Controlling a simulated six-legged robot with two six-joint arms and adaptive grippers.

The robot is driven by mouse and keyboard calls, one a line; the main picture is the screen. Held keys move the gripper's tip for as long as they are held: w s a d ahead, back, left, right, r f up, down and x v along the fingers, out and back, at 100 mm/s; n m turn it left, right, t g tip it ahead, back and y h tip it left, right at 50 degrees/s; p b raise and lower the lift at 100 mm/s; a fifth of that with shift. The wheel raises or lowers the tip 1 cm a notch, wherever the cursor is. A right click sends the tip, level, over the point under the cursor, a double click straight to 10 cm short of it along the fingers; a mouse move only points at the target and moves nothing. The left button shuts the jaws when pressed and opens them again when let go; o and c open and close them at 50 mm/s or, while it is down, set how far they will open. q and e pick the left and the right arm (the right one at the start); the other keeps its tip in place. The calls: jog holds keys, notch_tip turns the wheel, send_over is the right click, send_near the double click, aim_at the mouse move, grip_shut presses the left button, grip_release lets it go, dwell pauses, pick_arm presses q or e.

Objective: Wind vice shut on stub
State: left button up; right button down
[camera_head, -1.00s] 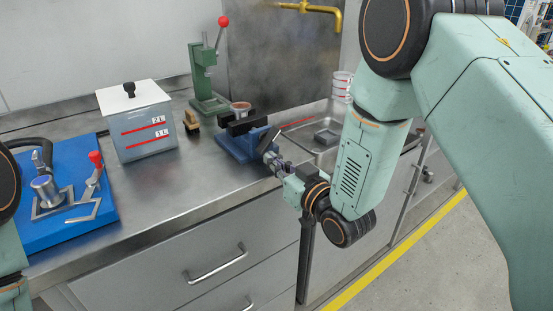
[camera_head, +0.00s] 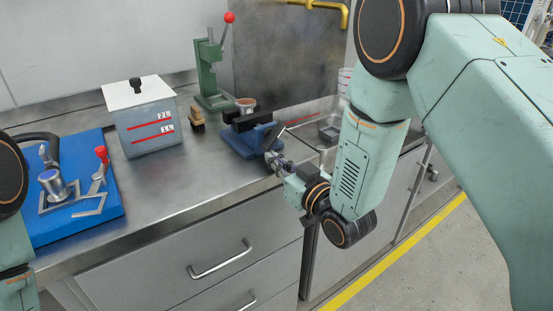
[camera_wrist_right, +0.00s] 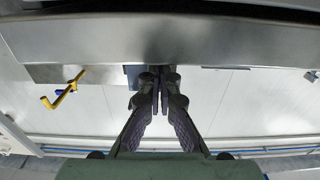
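The blue vice (camera_head: 238,146) stands near the bench's front edge, its black jaws (camera_head: 252,121) on top. A copper-coloured round piece, probably the stub (camera_head: 246,103), shows behind the jaws; whether they touch it is hidden. A dark tilted bar, the vice handle (camera_head: 271,137), is at the vice's front. My right gripper (camera_head: 273,158) is at the handle's lower end. In the right wrist view, its fingers (camera_wrist_right: 160,82) are nearly together, seemingly around the thin bar, which is hard to see between them. My left gripper is out of view.
A green lever press (camera_head: 208,75), a brush (camera_head: 195,118) and a lidded container (camera_head: 146,128) stand left of the vice. A blue board (camera_head: 50,227) with a clamp fixture is at far left. A sink (camera_head: 318,118) lies right. Bare bench (camera_head: 200,175) lies in front.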

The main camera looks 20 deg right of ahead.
jog(key=p+v, duration=0.1)
jog(key=v, duration=0.5)
dwell(0.3)
jog(key=shift+f, duration=0.1)
jog(key=s+d+f+m+g+h, duration=0.1)
jog(key=s+d+f+g+h, duration=0.1)
jog(key=s+f+g, duration=0.5)
jog(key=s+d+f+m+g+h, duration=0.2)
jog(key=s+f, duration=0.2)
jog(key=f, duration=0.7)
jog(key=s+d+f+g+h, duration=0.1)
jog(key=s+f+g, duration=0.3)
jog(key=s, duration=0.8)
jog(key=s+d+f+m+g+h, duration=0.1)
jog(key=s+f+g, duration=0.3)
jog(key=s, duration=0.8)
jog(key=shift+d+f, duration=0.2)
jog(key=shift+f, duration=0.25)
